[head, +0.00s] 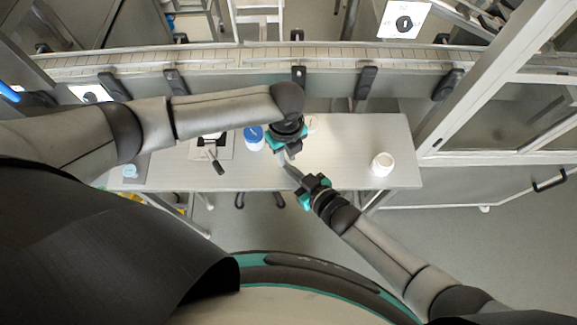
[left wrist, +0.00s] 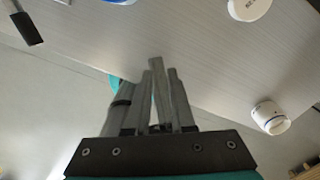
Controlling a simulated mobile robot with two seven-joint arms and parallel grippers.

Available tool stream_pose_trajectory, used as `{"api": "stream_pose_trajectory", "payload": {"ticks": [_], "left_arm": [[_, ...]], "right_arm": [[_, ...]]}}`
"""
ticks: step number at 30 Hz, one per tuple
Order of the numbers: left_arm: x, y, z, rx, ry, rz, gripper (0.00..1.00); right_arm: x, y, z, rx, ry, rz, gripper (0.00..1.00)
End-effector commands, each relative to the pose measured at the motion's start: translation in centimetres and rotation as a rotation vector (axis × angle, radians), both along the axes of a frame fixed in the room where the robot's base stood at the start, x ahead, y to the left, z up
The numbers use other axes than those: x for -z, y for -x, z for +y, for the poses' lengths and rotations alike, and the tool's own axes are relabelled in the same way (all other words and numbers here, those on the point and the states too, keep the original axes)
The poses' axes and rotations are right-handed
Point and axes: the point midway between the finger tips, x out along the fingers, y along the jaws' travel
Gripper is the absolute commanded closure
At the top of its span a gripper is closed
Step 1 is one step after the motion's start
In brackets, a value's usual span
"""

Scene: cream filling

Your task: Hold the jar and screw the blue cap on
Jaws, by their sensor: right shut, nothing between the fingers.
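A round blue cap (head: 253,134) with white below it is on the table, left of my left gripper in the head view. Its edge shows at the top of the left wrist view (left wrist: 118,1). I cannot tell whether it sits on a jar. A white jar (head: 382,163) stands apart at the table's right; it also shows in the left wrist view (left wrist: 268,114). My left gripper (head: 288,157) points down over the table's front, its fingers overlapping in view, so its opening is unclear. My right gripper (head: 292,172) is shut and empty, its tips close to the left fingers.
A white round item with dark lettering (left wrist: 248,8) lies behind my left gripper, mostly hidden in the head view. A board with a dark-handled tool (head: 218,166) is at the left. A conveyor (head: 240,60) runs behind the table (head: 345,150). The table between left gripper and white jar is clear.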

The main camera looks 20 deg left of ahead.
Motion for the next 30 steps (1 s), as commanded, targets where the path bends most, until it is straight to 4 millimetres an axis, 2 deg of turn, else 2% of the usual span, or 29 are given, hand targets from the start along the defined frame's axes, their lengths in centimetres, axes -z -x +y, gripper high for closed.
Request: {"api": "stream_pose_trajectory", "payload": {"ticks": [2,10,14,19,30], "left_arm": [[0.0,0.0,0.0,0.0,0.0,0.0,0.68],[-0.1,0.0,0.0,0.0,0.0,0.0,0.68],[-0.9,-0.1,-0.1,0.001,0.001,-0.001,0.68],[-3.4,-0.1,0.0,0.001,0.001,-0.004,0.68],[-10.4,-0.1,0.0,0.001,0.001,-0.003,0.68]], "right_arm": [[0.0,0.0,0.0,0.0,0.0,0.0,1.0],[0.0,0.0,0.0,0.0,0.0,0.0,1.0],[0.0,0.0,0.0,0.0,0.0,0.0,1.0],[0.0,0.0,0.0,0.0,0.0,0.0,1.0],[0.0,0.0,0.0,0.0,0.0,0.0,1.0]]}}
